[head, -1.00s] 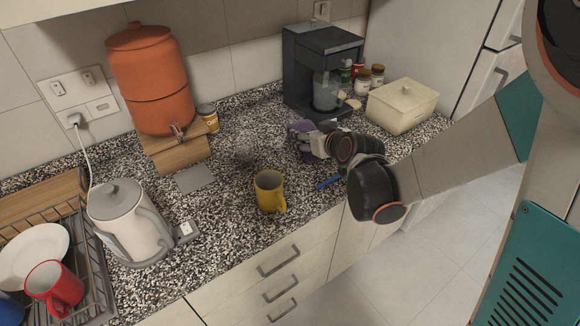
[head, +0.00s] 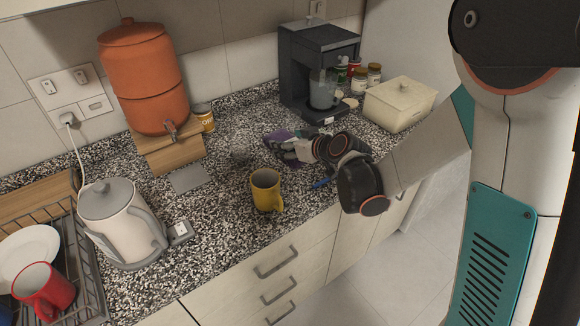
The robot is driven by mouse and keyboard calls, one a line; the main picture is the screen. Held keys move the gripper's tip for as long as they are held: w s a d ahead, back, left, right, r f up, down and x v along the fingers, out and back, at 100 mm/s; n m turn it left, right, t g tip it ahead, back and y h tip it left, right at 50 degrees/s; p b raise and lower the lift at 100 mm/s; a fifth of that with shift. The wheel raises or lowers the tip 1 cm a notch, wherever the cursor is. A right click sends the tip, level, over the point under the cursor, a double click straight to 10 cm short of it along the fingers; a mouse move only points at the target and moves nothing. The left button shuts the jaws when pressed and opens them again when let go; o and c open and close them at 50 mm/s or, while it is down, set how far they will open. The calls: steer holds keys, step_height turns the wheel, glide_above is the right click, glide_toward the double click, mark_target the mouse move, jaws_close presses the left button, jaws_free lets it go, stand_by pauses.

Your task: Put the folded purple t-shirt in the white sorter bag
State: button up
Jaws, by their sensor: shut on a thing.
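The purple t-shirt (head: 279,136) shows as a small purple patch at my gripper, over the speckled counter in front of the coffee machine. My gripper (head: 284,150) points left and is shut on the purple t-shirt. The fingers and wrist hide much of the cloth, so I cannot tell how neatly it is folded or whether it touches the counter. No white sorter bag is in view.
A yellow mug (head: 266,190) stands left of my wrist near the counter's front edge. A blue item (head: 321,183) lies below the wrist. The coffee machine (head: 318,70) and cream box (head: 399,103) stand behind. Bare counter lies left of the mug.

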step_height(320, 180, down, 7)
steer(key=shift+f+b, duration=0.1)
steer(key=shift+b, duration=0.95)
steer(key=o, duration=1.2)
steer(key=shift+c, duration=0.2)
